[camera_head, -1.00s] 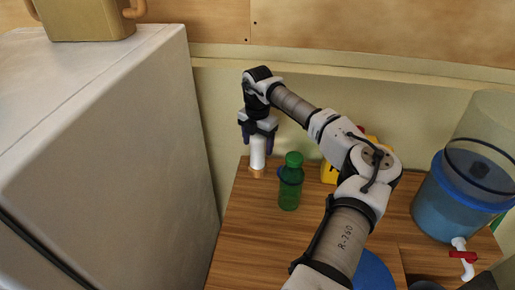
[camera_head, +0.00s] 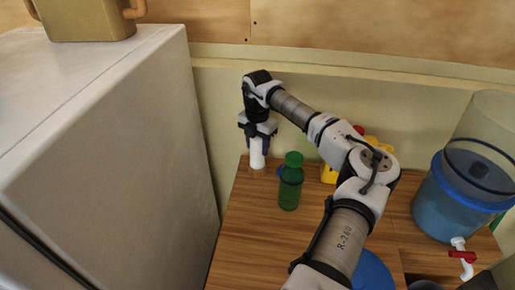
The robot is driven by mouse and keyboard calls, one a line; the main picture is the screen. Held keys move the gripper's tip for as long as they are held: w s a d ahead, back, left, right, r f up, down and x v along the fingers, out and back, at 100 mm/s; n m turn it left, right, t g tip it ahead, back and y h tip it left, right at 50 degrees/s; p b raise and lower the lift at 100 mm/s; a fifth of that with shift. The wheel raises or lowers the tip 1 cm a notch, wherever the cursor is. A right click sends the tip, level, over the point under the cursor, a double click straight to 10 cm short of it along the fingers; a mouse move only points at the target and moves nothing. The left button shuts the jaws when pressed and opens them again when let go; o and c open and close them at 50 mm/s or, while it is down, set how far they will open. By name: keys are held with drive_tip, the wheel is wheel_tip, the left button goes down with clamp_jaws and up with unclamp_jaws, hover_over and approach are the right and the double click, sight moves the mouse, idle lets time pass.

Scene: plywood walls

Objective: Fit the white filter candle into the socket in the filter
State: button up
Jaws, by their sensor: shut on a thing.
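The white filter candle (camera_head: 257,158) is upright at the far left corner of the wooden table. My gripper (camera_head: 257,146) points down from above and is shut on the candle's upper part, which the fingers partly hide. I cannot tell whether the candle's lower end touches the table. The filter (camera_head: 450,208) stands at the right of the table, with a blue lower tank, a clear upper part and a red-handled white tap. A dark shape (camera_head: 482,172) shows inside the clear part; I cannot tell whether it is the socket.
A green bottle (camera_head: 290,182) stands close to the right of the candle. A yellow object (camera_head: 329,172) is partly behind my arm. A blue round thing (camera_head: 372,272) lies near the front. A white cabinet (camera_head: 110,150) is at the left, with a wall behind the table.

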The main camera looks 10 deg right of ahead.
drive_tip(key=shift+r, duration=0.15)
wheel_tip(320, 180, up, 20)
drive_tip(key=b, duration=0.3)
drive_tip(key=shift+s, duration=0.1)
idle(0.3)
